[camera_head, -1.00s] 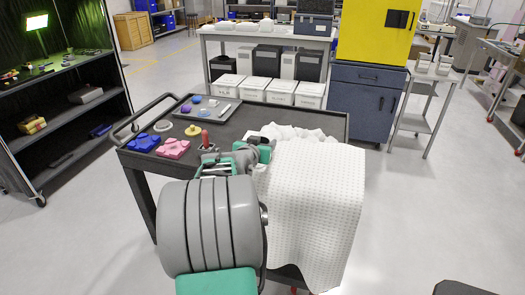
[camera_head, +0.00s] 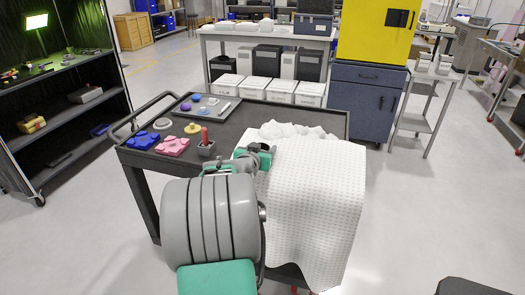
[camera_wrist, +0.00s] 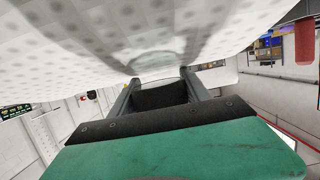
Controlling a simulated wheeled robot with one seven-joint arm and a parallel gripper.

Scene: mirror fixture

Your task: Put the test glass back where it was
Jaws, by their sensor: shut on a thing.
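My gripper (camera_wrist: 157,82) is shut on the test glass (camera_wrist: 153,75), a clear, thin, rounded piece that shows between the two dark fingertips in the wrist view. Most of the glass is see-through and its outline is faint. A white dimpled cloth (camera_wrist: 75,40) fills the view just beyond the fingers; I cannot tell whether the glass touches it. In the head view my gripper (camera_head: 262,152) is at the left edge of the cloth (camera_head: 315,200), over the cart's top. The glass cannot be made out there.
The dark cart (camera_head: 238,124) holds a blue block (camera_head: 142,141), a pink block (camera_head: 172,146), a yellow knob (camera_head: 193,129), a grey ring (camera_head: 162,124) and a grey holder with a red handle (camera_head: 205,137). A tray (camera_head: 228,117) with small parts lies behind.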

